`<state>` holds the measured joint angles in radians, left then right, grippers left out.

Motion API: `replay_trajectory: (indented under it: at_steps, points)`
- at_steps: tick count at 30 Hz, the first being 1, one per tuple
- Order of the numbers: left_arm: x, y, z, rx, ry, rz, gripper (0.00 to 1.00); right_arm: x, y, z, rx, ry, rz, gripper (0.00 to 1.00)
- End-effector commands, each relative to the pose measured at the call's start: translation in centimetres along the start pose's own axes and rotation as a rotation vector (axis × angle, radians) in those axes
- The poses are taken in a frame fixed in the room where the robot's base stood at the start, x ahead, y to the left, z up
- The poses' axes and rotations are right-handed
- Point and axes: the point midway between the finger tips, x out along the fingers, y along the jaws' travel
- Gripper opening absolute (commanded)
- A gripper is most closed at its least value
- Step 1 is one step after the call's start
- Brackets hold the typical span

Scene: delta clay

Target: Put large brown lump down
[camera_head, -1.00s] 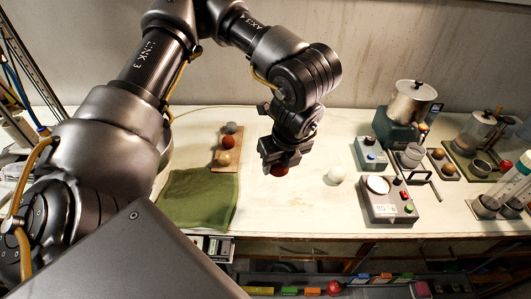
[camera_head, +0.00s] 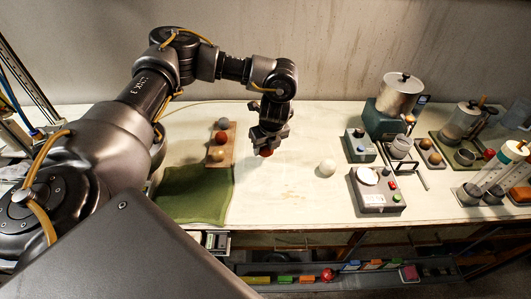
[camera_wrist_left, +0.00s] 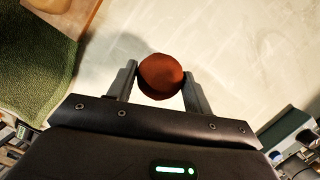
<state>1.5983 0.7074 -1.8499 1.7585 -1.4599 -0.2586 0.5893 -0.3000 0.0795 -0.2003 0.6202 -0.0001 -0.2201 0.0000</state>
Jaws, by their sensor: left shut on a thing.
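The large brown lump (camera_wrist_left: 161,76) is a round reddish-brown ball between the two fingers of my left gripper (camera_wrist_left: 160,88) in the left wrist view. In the head view the lump (camera_head: 266,152) shows just below my left gripper (camera_head: 268,143), over the bare pale bench top between the wooden board and the white ball. The gripper is shut on it. I cannot tell whether the lump touches the bench top. My right gripper is not in view.
A wooden board (camera_head: 230,136) with several balls lies left of the gripper, behind a green cloth (camera_head: 195,194). A white ball (camera_head: 327,167) and a scale (camera_head: 376,193) stand to the right. Bench space around the lump is clear.

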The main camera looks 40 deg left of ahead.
Motion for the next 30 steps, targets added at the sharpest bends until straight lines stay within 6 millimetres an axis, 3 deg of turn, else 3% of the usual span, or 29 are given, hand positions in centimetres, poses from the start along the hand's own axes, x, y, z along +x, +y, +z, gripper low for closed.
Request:
replay_trajectory:
  at_steps: [7,21,22,26,30]
  points:
    - [3.0,0.1,-0.6,-0.002,0.002,0.005,0.24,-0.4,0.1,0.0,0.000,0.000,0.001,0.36]
    - [3.8,0.0,-0.8,-0.002,0.000,0.002,0.24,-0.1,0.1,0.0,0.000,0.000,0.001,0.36]
    - [3.7,0.0,-0.7,-0.002,0.000,0.002,0.55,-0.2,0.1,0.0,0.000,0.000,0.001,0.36]
    - [3.7,0.0,-0.7,-0.002,0.000,0.002,0.71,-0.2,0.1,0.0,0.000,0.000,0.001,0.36]
    - [3.7,0.0,-0.7,-0.002,0.000,0.002,0.72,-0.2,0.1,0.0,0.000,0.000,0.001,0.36]
